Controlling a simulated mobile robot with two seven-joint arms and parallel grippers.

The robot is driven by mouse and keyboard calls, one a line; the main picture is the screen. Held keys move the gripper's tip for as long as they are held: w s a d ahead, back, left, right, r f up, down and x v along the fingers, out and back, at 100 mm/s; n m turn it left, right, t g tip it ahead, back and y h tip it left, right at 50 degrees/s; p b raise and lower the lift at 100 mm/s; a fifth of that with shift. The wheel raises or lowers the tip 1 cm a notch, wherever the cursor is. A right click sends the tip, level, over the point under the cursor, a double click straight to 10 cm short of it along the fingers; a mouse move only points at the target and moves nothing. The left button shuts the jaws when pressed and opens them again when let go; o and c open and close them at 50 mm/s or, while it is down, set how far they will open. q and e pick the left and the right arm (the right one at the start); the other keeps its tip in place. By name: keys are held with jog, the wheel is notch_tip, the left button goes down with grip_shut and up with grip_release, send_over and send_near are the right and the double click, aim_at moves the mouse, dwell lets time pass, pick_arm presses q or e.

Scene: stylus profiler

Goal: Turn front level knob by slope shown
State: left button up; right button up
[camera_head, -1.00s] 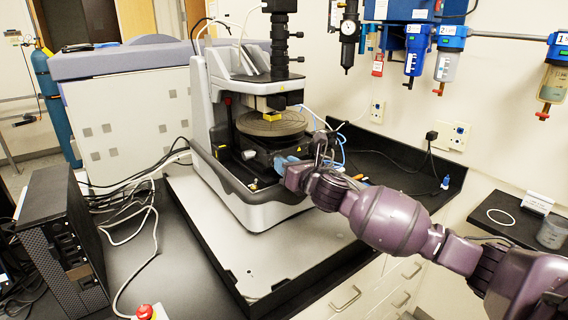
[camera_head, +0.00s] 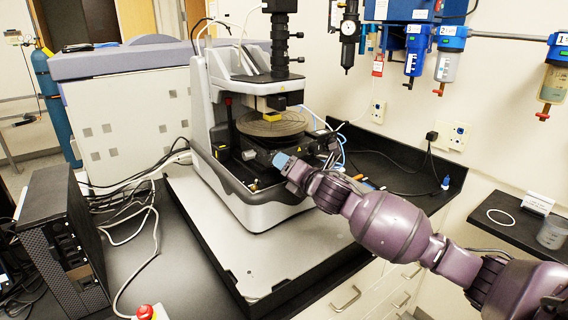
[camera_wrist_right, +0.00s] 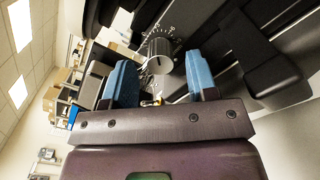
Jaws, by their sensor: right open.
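In the right wrist view a ridged grey knob (camera_wrist_right: 160,53) with a pale pointer line sits on a dark panel with a marked dial scale around it. My right gripper (camera_wrist_right: 161,78) is open, with one blue finger to the left of the knob and one to the right. Gaps show on both sides of the knob. In the head view the right gripper (camera_head: 281,161) is at the front right of the profiler stage (camera_head: 271,124), and the knob cannot be made out there. I see no slope reading. My left gripper is not in view.
The white and grey profiler (camera_head: 240,185) stands on a pale platform (camera_head: 290,255). Cables and small fittings lie right of the stage. A black computer tower (camera_head: 62,240) and a red button (camera_head: 145,312) are at the left. Filters (camera_head: 450,45) hang on the wall.

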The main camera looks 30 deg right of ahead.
jog(key=s, duration=0.7)
jog(key=shift+s+d, duration=0.2)
jog(key=shift+d, duration=0.1)
jog(key=s+b, duration=0.1)
jog(key=s, duration=0.9)
jog(key=shift+s+d+b, duration=0.35)
jog(key=shift+s+d, duration=0.05)
